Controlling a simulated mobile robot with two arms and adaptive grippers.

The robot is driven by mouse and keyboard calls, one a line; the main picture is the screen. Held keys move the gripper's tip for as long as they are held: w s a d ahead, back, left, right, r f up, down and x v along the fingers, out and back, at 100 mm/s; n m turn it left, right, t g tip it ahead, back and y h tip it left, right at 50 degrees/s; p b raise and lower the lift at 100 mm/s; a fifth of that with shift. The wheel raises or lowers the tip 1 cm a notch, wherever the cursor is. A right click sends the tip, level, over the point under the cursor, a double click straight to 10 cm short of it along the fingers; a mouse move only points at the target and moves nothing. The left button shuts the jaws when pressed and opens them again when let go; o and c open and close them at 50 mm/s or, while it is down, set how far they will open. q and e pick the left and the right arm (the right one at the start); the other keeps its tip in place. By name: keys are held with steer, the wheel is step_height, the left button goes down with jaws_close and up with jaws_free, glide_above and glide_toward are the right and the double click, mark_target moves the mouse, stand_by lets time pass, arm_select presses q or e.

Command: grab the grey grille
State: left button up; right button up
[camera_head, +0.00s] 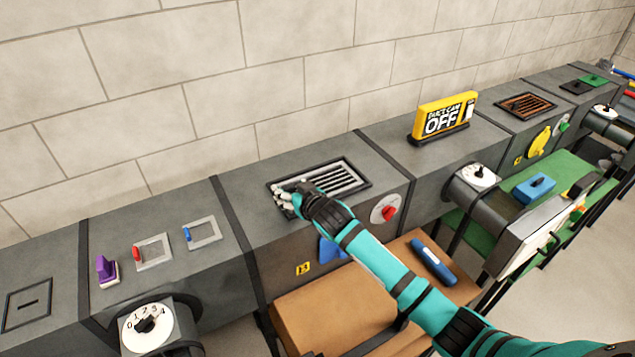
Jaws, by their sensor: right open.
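The grey grille (342,179), with pale slats in a dark rectangular frame, lies on the flat top of the duct in the middle of the view. My right gripper (285,196) is at the grille's left end, its fingers open over or beside the frame's left edge. The fingers and hand hide part of that end. I cannot tell whether the fingertips touch the grille. My left gripper is not in view.
A yellow sign reading OFF (444,116) stands on the duct to the right. A rust-brown grille (525,106) lies farther right. A purple brush (106,270) stands at the left.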

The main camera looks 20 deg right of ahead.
steer(key=shift+w+a+f, duration=0.1)
steer(key=shift+w+f, duration=0.05)
steer(key=shift+w, duration=0.15)
jaws_close()
stand_by(0.5)
